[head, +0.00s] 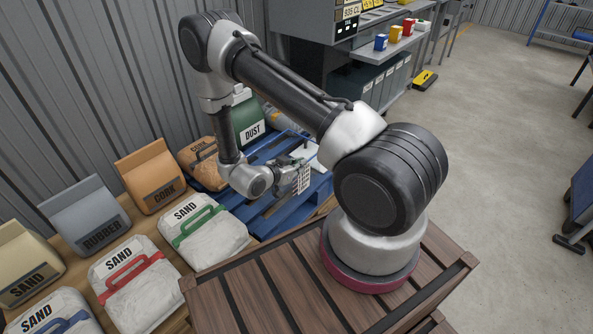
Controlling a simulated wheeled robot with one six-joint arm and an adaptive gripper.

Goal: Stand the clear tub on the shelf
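My gripper (287,174) is low over the blue pallet, left of my arm's base. It is small and partly covered by my wrist, so I cannot tell whether it is open or shut. A small pale, dotted piece shows at its right side; I cannot tell what it is. I cannot make out the clear tub for certain. A grey shelf (385,52) at the back holds small blue, yellow, red and pale boxes. My gripper is well in front of and below it.
Sand bags (203,230) and other labelled bags crowd the left. A green jug marked DUST (249,119) stands behind the blue pallet (262,208). Dark binders (385,85) fill a lower shelf. A yellow-and-black item (425,80) lies on the floor. Concrete floor is open at right.

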